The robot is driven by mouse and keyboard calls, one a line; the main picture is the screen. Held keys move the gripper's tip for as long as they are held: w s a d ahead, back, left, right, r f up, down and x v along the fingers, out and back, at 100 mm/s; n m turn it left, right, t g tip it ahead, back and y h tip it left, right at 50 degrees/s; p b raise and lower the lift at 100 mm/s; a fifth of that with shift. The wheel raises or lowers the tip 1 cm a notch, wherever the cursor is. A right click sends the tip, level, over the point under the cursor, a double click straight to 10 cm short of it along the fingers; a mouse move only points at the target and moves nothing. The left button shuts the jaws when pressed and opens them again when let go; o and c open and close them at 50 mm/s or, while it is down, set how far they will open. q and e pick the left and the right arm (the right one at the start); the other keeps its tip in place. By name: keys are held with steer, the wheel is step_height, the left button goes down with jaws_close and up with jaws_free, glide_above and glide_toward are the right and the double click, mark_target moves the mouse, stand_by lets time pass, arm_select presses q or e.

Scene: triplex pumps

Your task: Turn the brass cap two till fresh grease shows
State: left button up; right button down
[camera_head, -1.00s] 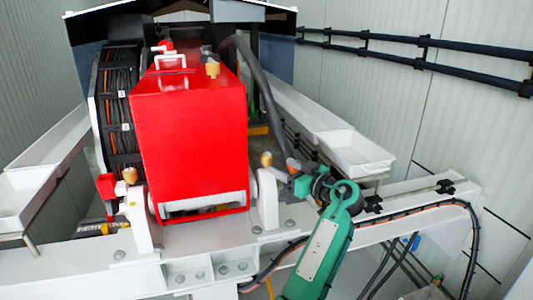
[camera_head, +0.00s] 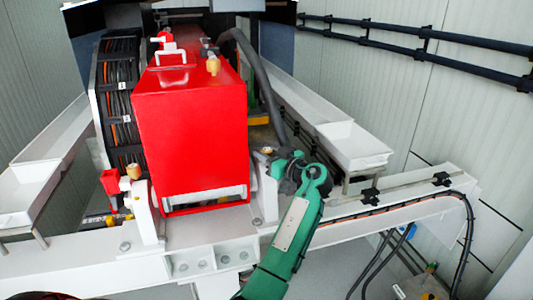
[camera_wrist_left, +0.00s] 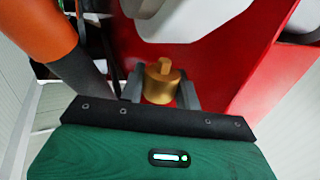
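Brass caps show in the head view: one on top of the red housing (camera_head: 213,66), one on the left white bearing block (camera_head: 133,171), and one on the right block (camera_head: 266,150), partly hidden by my gripper. My left gripper (camera_head: 274,163), on the green arm, is at this right cap. In the left wrist view a brass cap (camera_wrist_left: 161,86) with a small raised stub stands between my two grey fingers (camera_wrist_left: 162,90). The fingers lie against both its sides, so the gripper looks shut on it. No grease can be made out. My right gripper is not in view.
The red housing (camera_head: 190,135) rises close beside my left gripper. A dark hose (camera_head: 258,75) runs behind. A white beam (camera_head: 400,205) with a cable extends right. A white tray (camera_head: 352,146) and black wall rails (camera_head: 425,42) stand farther back.

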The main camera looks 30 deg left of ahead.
arm_select(q)
steer(key=shift+c, duration=0.9)
steer(key=shift+f+m+t+h+b, duration=0.15)
steer(key=shift+m+t+h+b, duration=0.15)
steer(key=shift+m+t+b, duration=0.5)
steer(key=m+t+h+b, duration=0.1)
steer(key=t, duration=0.2)
steer(key=shift+m, duration=0.4)
steer(key=shift+m+t+h, duration=0.6)
steer(key=shift+t+h, duration=0.1)
steer(key=shift+t, duration=0.3)
steer(key=shift+r+m+t+h, duration=0.2)
steer(key=shift+m+t+h, duration=0.6)
steer(key=shift+t, duration=0.2)
steer(key=o, duration=1)
steer(key=shift+c, duration=0.2)
